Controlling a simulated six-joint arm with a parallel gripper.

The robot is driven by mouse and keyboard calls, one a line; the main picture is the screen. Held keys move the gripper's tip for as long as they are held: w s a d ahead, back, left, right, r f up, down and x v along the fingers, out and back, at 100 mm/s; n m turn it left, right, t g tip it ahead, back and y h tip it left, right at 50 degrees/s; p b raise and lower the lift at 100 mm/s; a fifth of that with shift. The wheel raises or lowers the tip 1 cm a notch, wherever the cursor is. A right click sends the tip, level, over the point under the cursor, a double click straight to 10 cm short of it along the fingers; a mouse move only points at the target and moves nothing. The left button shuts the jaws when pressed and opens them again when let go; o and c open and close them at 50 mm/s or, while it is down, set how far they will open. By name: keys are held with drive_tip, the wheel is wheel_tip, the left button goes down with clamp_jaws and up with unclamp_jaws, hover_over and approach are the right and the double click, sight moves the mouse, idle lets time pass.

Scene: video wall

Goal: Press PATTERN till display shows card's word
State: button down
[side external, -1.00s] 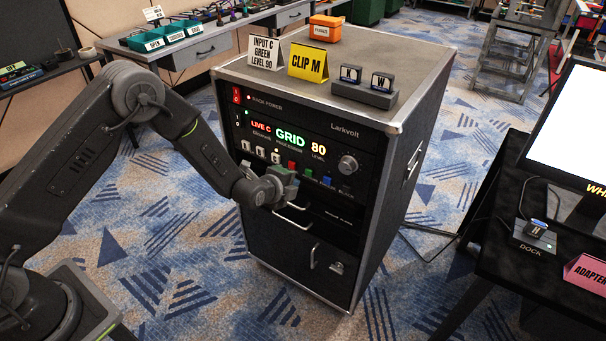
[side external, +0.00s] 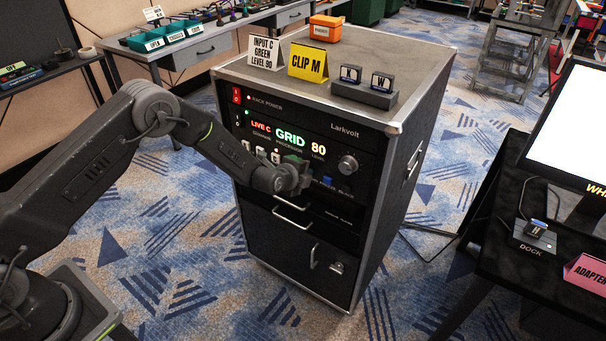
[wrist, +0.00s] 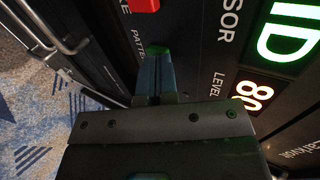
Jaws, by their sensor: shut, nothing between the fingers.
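The processor display (side external: 291,140) on the rack front reads GRID in green letters. In the wrist view, the PATTERN label (wrist: 138,45) is beside a green button (wrist: 158,49), partly hidden by my fingertips. My gripper (side external: 298,168) is shut and empty, directly in front of the button row. In the wrist view, its fingertips (wrist: 154,62) are at the green button; I cannot tell whether they touch it.
A red button (wrist: 143,4) is beside the green one. A blue button (side external: 328,181) and a knob (side external: 348,165) are to the right. The level display (side external: 318,145) reads 80; the input display (side external: 261,126) reads LIVE C. Drawer handles (side external: 289,222) protrude below. A yellow CLIP M card (side external: 307,63) stands on top.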

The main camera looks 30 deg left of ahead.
drive_tip(key=shift+w+a, duration=0.1)
drive_tip(key=shift+w, duration=0.5)
drive_tip(key=s+f+v, duration=0.1)
drive_tip(key=f+v, duration=0.1)
drive_tip(key=v, duration=1.2)
